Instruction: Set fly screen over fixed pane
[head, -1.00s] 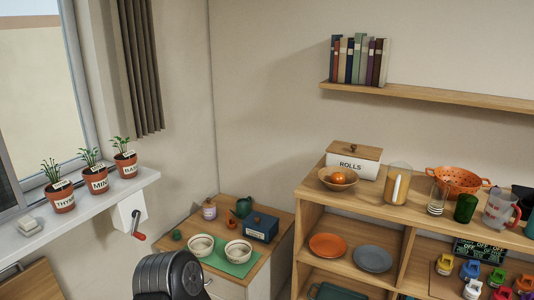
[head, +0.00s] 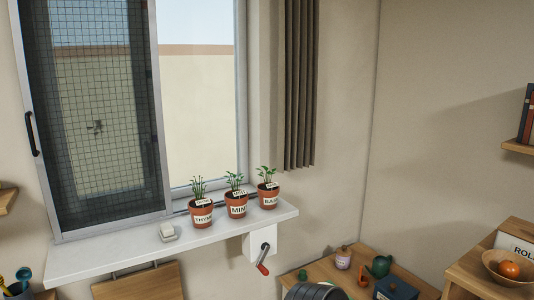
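The fly screen (head: 95,170) is a dark mesh panel in a pale frame on the left side of the window. A black upright handle (head: 30,134) is on its left edge. A small dark mark (head: 95,127) shows at the middle of the mesh. The right part of the window (head: 200,110) has no mesh over it and shows a pale wall and sky outside. I cannot tell which part holds the fixed pane, or whether glass lies behind the mesh. Neither of my grippers shows in the head view.
Potted thyme (head: 201,213), mint (head: 236,205) and basil (head: 268,194) stand on the white sill (head: 120,260) below the window's right part. A small pale block (head: 168,232) sits left of them. A red-handled crank (head: 263,260) hangs below. A curtain (head: 300,90) hangs at right.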

